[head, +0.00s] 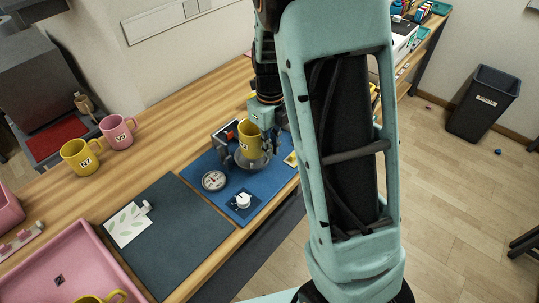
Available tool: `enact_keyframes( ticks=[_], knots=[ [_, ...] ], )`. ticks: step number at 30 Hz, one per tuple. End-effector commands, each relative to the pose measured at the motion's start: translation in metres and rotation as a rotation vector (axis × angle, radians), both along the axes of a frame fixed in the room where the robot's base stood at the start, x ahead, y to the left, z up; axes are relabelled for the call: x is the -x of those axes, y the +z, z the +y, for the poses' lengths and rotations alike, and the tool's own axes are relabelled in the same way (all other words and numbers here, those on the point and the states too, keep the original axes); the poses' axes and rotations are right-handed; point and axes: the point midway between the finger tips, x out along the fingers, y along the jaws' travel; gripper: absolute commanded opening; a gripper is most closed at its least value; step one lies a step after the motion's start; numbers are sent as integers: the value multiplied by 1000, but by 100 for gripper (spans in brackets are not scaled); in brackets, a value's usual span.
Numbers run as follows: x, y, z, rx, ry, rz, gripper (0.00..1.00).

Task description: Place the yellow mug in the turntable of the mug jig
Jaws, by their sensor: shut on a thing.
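A yellow mug (247,140) with a dark printed label is upright over the round grey turntable (246,165) of the mug jig. My gripper (266,128) is shut on this mug, reaching down at its right side. The mug's base is at or just above the turntable; I cannot tell whether it touches. The jig stands on a blue mat (197,163), with a round dial (214,181) and a white knob (243,201) in front. My arm hides the area to the right of the jig.
Another yellow mug (80,157) and a pink mug (117,132) stand at the left by a grey press (35,85). A dark mat (185,245) holds a leaf-pattern card (129,226). A pink tray (75,240) at lower left holds a partly visible yellow mug (100,299).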

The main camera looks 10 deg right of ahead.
Motion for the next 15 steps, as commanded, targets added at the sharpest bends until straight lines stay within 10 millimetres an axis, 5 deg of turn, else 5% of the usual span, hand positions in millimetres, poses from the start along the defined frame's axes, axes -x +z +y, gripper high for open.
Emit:
enact_keyframes(
  ticks=[7,15],
  knots=[
    [-3,-34,3,0,0,1,0],
    [-3,-36,4,0,1,-1,0]
  ],
)
